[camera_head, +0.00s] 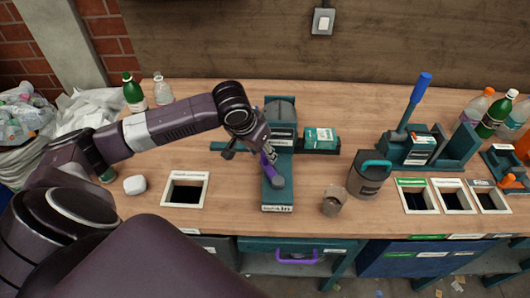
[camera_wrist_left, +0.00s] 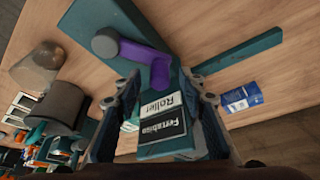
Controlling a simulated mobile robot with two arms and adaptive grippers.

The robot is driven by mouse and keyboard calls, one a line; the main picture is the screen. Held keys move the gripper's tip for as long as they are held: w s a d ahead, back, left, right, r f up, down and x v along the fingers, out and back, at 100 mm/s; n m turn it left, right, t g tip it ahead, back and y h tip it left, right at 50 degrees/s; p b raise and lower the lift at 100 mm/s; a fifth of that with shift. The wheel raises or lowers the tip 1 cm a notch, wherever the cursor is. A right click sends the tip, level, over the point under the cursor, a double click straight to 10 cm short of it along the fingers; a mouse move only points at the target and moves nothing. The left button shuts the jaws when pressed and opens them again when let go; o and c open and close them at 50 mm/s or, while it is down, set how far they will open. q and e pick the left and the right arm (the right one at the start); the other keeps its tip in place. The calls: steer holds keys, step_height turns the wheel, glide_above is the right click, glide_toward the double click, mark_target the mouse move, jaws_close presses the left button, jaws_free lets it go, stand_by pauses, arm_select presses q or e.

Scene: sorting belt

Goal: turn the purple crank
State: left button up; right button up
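The purple crank (camera_head: 267,160) is on the teal roller machine (camera_head: 277,196) at the middle of the table. Its grey knob (camera_head: 278,182) points toward the front in the head view. In the wrist view the crank (camera_wrist_left: 143,55) runs from the grey knob (camera_wrist_left: 105,42) to a bent end just beyond my fingers. My left gripper (camera_head: 252,150) is open over the machine. In the wrist view its fingers (camera_wrist_left: 163,90) are spread on either side of the crank's near end and the "Roller" label (camera_wrist_left: 162,121). Contact with the crank cannot be told. My right gripper is not in view.
A teal box (camera_head: 320,138) and a brown cup (camera_head: 334,201) stand right of the machine. A dark canister (camera_head: 368,180) and a press with a blue lever (camera_head: 414,100) are farther right. A square table opening (camera_head: 186,204) lies left.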

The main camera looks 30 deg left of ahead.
arm_select(q)
steer(key=x, duration=0.2)
steer(key=shift+w+f, duration=0.2)
steer(key=shift+w, duration=0.15)
steer(key=shift+f, duration=0.15)
jaws_close()
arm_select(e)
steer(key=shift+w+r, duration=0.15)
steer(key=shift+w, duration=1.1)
